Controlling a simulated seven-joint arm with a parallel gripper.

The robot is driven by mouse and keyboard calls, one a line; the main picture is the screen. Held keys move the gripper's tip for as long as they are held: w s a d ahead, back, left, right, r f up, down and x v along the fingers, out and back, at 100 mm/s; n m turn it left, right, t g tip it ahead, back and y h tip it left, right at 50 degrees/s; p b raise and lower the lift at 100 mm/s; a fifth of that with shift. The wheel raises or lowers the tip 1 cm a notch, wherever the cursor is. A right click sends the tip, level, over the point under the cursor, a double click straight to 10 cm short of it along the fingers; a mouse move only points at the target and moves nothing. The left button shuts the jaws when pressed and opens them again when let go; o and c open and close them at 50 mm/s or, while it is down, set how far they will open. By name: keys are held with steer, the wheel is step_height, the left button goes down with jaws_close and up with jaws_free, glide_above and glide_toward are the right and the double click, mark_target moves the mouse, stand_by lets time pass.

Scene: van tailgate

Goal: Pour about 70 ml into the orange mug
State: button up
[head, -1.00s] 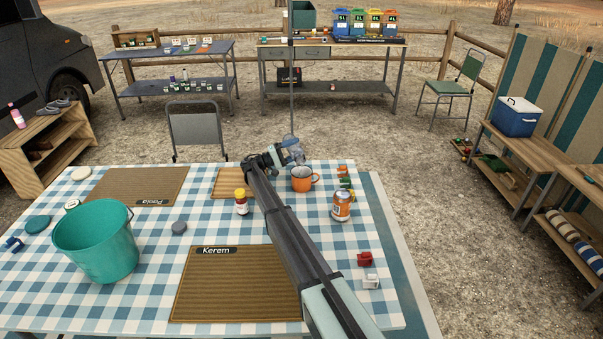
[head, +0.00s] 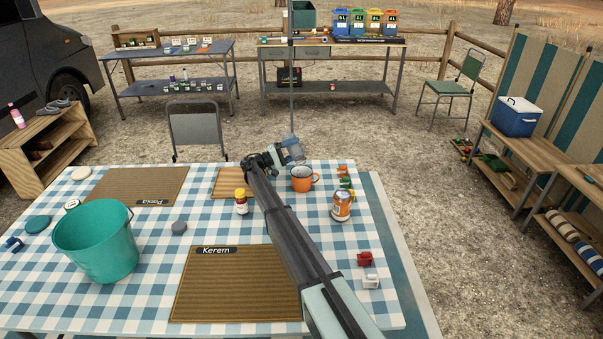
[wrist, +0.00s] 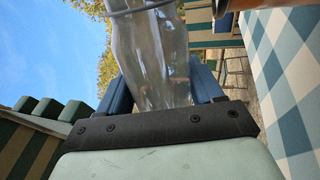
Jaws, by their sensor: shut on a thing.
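The orange mug (head: 302,181) stands upright on the checked table, its handle to the right; it has a dark rim and its inside is pale. My gripper (head: 279,156) is just beyond and left of the mug, above the far edge of the table. It is shut on a clear bottle (head: 293,147), also seen large between the fingers in the wrist view (wrist: 150,60). The bottle is tilted in the head view and sits above the mug's far side. I cannot tell whether liquid is in it or flowing. A dark orange-brown edge of the mug (wrist: 236,4) shows at the wrist view's top.
A yellow-capped bottle (head: 241,202) stands left of my arm. A teal bucket (head: 95,243) is at the left.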

stand_by(0.9)
steer(key=shift+n+t, duration=0.4)
steer(key=shift+n, duration=0.6)
steer(key=shift+w+a+f+n+t+y, duration=0.1)
steer(key=shift+w+f+n+t+y, duration=0.2)
steer(key=shift+n, duration=0.35)
steer(key=shift+w+a+f+n+t+y, duration=0.1)
steer(key=shift+w+f+n+t, duration=0.1)
steer(key=shift+w+f+n, duration=0.35)
steer(key=shift+s+r+n+t, duration=0.15)
steer(key=shift+n, duration=0.5)
steer(key=shift+s+r+n+t, duration=0.1)
steer(key=shift+n+t, duration=0.05)
steer(key=shift+n, duration=0.5)
steer(key=shift+y, duration=0.3)
steer(key=shift+f+n, duration=0.1)
steer(key=shift+n, duration=0.2)
